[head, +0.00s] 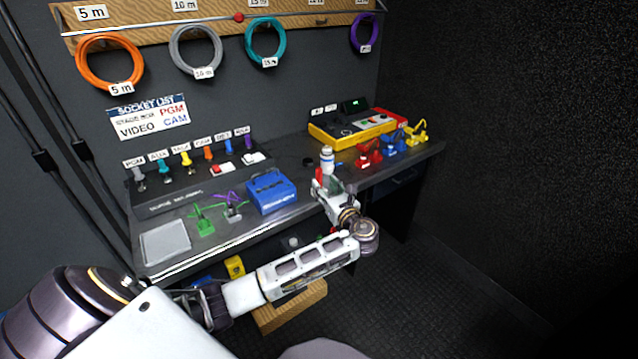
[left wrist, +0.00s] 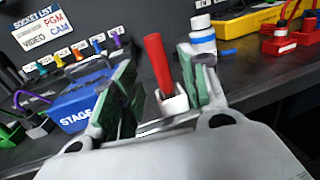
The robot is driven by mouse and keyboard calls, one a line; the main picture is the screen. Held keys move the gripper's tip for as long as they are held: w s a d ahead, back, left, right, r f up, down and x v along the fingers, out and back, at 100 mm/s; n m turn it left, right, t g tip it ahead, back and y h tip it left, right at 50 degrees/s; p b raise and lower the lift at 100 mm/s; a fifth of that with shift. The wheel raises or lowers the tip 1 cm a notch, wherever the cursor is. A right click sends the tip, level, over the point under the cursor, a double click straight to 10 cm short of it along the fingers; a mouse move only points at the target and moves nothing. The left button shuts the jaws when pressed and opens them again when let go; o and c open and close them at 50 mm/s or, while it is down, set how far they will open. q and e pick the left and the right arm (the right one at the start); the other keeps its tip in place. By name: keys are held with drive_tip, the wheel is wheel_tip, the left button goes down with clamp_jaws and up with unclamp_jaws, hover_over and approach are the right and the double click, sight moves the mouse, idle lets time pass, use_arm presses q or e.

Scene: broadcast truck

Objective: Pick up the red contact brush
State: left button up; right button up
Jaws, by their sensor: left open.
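The red contact brush (left wrist: 157,60) stands upright, slightly tilted in the picture, in a small white holder (left wrist: 173,103) on the bench in the left wrist view. In the head view its red handle (head: 319,174) shows in part beside my gripper. My left gripper (left wrist: 152,82) is open, with its green-padded fingers on either side of the brush. Whether a finger touches it I cannot tell. In the head view the left gripper (head: 327,185) reaches over the front of the bench. My right gripper is not in view.
A white bottle (left wrist: 203,38) stands close behind the right finger. A blue box (head: 270,191) is left of the gripper. Red, blue and yellow connector stands (head: 368,154) and a yellow-red unit (head: 350,130) are to the right. The dark bench (head: 215,240) has little free room.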

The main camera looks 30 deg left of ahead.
sight(320, 179)
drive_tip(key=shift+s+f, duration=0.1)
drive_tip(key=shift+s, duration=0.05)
use_arm(q)
drive_tip(key=shift+w+a+r, duration=0.1)
drive_tip(key=shift+w+a, duration=0.25)
drive_tip(key=shift+a, duration=0.15)
drive_tip(key=shift+b+x, duration=0.35)
drive_tip(key=shift+x, duration=1.55)
drive_tip(key=shift+r, duration=0.1)
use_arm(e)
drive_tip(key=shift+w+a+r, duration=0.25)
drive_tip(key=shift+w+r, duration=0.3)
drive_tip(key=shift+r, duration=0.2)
use_arm(q)
drive_tip(key=shift+c, duration=0.2)
drive_tip(key=c, duration=0.9)
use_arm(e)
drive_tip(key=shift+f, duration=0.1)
